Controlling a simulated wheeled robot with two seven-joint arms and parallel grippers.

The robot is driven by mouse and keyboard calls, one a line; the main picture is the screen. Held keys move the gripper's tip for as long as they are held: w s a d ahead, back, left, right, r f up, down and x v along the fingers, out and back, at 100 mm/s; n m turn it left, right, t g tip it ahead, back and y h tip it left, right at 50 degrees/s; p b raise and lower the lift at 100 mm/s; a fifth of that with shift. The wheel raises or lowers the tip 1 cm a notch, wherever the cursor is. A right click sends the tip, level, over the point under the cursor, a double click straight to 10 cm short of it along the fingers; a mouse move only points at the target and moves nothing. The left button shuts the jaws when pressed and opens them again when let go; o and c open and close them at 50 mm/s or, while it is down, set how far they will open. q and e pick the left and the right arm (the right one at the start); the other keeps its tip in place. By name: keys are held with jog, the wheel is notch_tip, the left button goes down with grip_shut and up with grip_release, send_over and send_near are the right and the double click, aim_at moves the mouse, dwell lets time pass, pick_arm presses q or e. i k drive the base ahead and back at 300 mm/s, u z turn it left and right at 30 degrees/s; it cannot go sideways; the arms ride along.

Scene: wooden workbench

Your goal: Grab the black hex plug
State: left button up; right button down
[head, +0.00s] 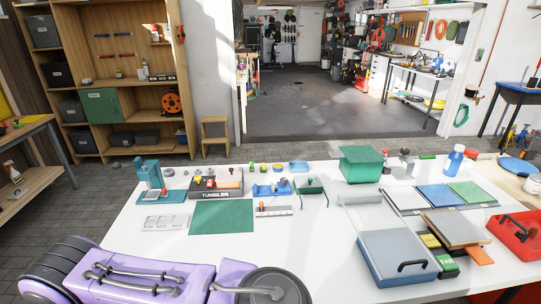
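I cannot pick out the black hex plug with certainty; the small parts on the white table are too small to tell their shapes. A dark box marked TUMBLER (215,194) stands left of the middle, with small coloured pieces and a pale orange block on top. Several small round pieces lie in a row behind it, among them a green-yellow one (252,167) and a grey one (170,172). Neither my left nor my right gripper is in view. My own purple and grey parts cover the lower left of the view.
A green mat (222,217) lies on the white table (315,250) before the TUMBLER box. A teal press (151,178) stands left; a green bin (361,164) stands at the back. A blue-grey case (398,256) and a red toolbox (515,236) fill the right. The front middle is clear.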

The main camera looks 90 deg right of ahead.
aim_at(520, 234)
jog(key=z, duration=4.95)
